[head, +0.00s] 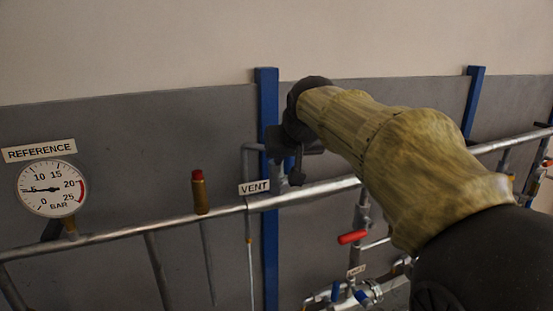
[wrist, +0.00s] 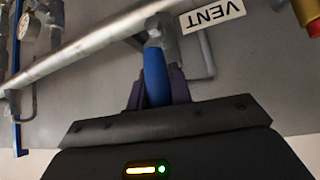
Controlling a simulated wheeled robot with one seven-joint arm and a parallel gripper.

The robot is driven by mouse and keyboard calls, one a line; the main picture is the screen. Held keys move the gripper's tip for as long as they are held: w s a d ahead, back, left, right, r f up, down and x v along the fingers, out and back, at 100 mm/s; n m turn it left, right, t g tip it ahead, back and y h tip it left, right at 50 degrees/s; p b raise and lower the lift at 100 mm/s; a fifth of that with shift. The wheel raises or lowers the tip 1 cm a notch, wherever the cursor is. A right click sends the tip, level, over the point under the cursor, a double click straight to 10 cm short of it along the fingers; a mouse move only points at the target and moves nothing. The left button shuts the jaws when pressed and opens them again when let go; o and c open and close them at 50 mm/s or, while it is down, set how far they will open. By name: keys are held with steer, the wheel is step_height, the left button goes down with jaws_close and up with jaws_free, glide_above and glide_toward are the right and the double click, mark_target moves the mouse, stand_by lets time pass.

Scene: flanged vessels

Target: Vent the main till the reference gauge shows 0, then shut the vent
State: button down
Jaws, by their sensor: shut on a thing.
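The REFERENCE gauge (head: 48,188) is at the left in the head view, with its needle pointing left at about 5 bar. The VENT label (head: 254,187) is on the main pipe, and it also shows upside down in the wrist view (wrist: 212,16). In the wrist view my gripper (wrist: 157,82) is shut on the blue vent handle (wrist: 155,72), one finger on each side. The handle runs from the grey valve body (wrist: 161,32) down between the fingers. In the head view my arm and gripper (head: 297,168) hide most of the valve.
The main pipe (head: 120,235) crosses the head view, with a brass fitting with a red cap (head: 199,192) on it. Blue posts (head: 267,100) stand against the grey wall panel. A red-handled valve (head: 352,237) and lower pipework lie below my arm.

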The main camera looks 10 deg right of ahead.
steer(key=shift+f, duration=0.15)
stand_by(0.4)
steer(key=c, duration=1.3)
jaws_free()
steer(key=shift+a, duration=0.1)
steer(key=shift+o, duration=0.2)
steer(key=b+v, duration=0.2)
steer(key=v, duration=1.5)
steer(key=shift+a, duration=0.2)
steer(key=shift+s, duration=0.15)
